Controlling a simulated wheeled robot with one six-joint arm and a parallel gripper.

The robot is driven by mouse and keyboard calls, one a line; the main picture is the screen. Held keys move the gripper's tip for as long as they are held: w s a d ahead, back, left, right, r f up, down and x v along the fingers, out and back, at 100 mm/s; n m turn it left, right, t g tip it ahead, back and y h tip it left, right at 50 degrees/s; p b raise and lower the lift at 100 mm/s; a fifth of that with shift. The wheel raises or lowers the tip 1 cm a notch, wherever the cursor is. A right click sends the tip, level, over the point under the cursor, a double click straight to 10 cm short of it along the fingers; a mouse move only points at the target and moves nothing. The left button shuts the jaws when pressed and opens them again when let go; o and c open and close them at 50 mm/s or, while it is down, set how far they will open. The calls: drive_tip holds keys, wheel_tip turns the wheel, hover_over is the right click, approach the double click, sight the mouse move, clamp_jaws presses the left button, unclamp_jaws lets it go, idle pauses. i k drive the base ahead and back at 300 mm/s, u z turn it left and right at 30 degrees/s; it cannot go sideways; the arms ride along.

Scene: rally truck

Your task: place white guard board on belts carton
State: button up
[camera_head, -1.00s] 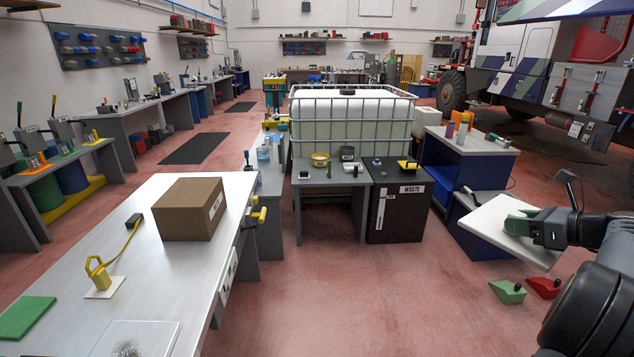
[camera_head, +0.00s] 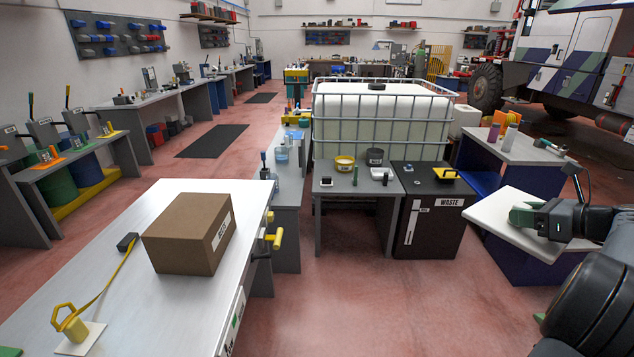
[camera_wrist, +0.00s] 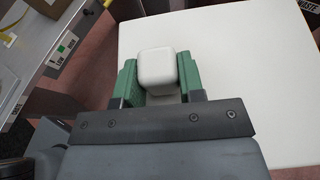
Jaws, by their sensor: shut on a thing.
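The white guard board (camera_head: 503,220) is a flat white panel held out level at the right in the head view. It fills much of the wrist view (camera_wrist: 250,60). My gripper (camera_head: 535,216) is shut on its pale block-shaped handle (camera_wrist: 157,69), with green fingers on both sides in the wrist view. The belts carton (camera_head: 184,246) is a closed brown box with a white label, standing on the long metal bench at the left. The board is well apart from the carton, to its right across open floor.
The metal bench (camera_head: 120,262) also bears a yellow padlock-like piece (camera_head: 71,325) with a strap. A black WASTE cabinet (camera_head: 432,222), a small grey table (camera_head: 345,184) and a caged white tank (camera_head: 380,125) stand behind. Red floor (camera_head: 370,305) is clear in front.

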sight(189, 213)
drive_tip(key=i, duration=3.55)
drive_tip(key=u, duration=4.85)
